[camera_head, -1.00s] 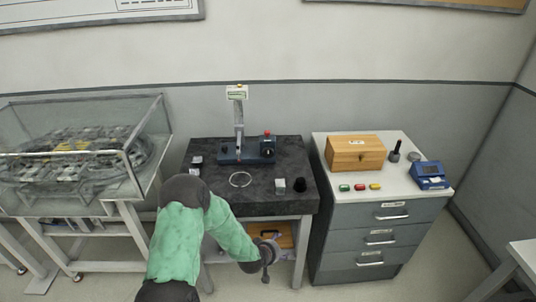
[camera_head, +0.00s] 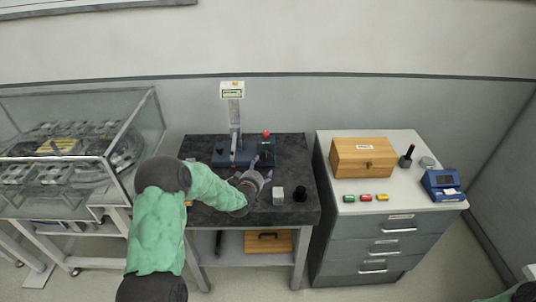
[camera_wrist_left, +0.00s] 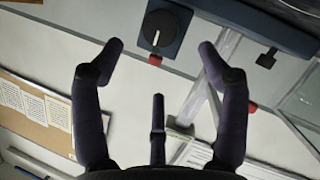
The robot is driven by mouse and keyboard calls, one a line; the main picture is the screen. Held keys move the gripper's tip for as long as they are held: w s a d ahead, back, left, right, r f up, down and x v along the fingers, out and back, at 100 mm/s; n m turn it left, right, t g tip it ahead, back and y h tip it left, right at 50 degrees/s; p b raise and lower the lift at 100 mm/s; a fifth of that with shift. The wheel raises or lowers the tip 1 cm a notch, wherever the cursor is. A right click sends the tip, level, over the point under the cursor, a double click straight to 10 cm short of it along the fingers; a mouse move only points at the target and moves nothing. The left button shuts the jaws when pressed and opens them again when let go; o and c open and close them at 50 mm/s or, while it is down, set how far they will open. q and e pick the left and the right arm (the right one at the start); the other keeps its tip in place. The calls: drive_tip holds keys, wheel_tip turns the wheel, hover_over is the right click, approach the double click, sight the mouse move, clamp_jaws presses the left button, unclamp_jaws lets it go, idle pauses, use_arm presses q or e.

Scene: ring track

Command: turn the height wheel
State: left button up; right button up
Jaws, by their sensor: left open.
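A blue stand (camera_head: 221,157) with a grey upright column (camera_head: 235,120) stands at the back of the dark table. In the left wrist view, upside down, its blue box carries a round black dial (camera_wrist_left: 160,27) with a white mark, and a red button (camera_wrist_left: 155,60). A small dark knob (camera_wrist_left: 267,58) shows on the stand's base. I cannot tell for sure which part is the height wheel. My left gripper (camera_head: 259,161) is open and empty in front of the blue box; in the wrist view its fingers (camera_wrist_left: 160,46) are spread, apart from the dial.
A small light block (camera_head: 278,195) and a black cylinder (camera_head: 300,194) stand right of my left wrist. A grey cabinet (camera_head: 408,200) with a wooden box (camera_head: 362,160) is to the right. A glass-covered case (camera_head: 130,118) is close on the left.

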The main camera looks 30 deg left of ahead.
sight(266, 158)
use_arm(q)
drive_tip(key=b+x, duration=0.1)
drive_tip(key=x, duration=0.8)
drive_tip(key=shift+w+f+b, duration=0.1)
drive_tip(key=shift+w+b, duration=0.2)
drive_tip(key=shift+w, duration=0.05)
drive_tip(key=shift+w+a, duration=0.15)
drive_tip(key=shift+w, duration=0.1)
drive_tip(key=shift+c, duration=0.3)
drive_tip(key=shift+s, duration=0.1)
drive_tip(key=c, duration=1)
